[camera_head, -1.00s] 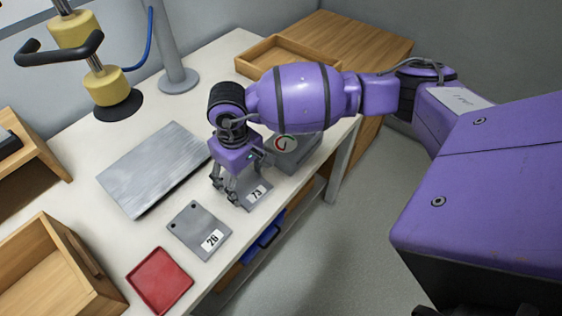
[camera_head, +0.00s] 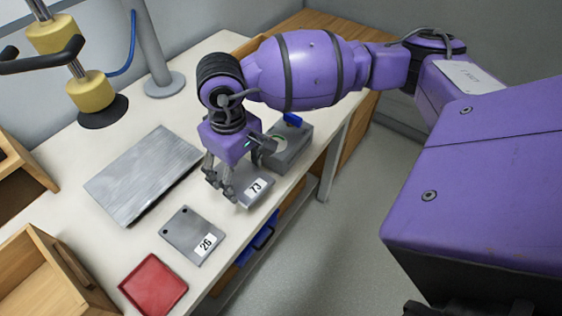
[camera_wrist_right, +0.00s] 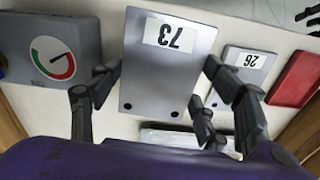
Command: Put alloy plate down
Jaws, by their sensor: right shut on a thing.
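My right gripper (camera_head: 222,186) is shut on a grey alloy plate marked 73 (camera_head: 257,188). In the right wrist view this plate (camera_wrist_right: 165,80) lies between the fingers, with its label and two dark holes visible. It looks larger than the similar plate marked 26 (camera_head: 190,233), which lies flat on the bench to the lower left. The held plate is close over the bench; I cannot tell whether it touches. A dark finger-like shape at the top right corner of the wrist view seems to be my left gripper (camera_wrist_right: 309,17); its opening is unclear.
A grey gauge block (camera_head: 292,150) stands close beside the held plate. A large metal slab (camera_head: 145,175) lies behind on the white bench (camera_head: 95,240). A red tray (camera_head: 152,285) and a wooden box (camera_head: 45,275) are at lower left. A yellow-and-black post (camera_head: 92,92) stands at the back.

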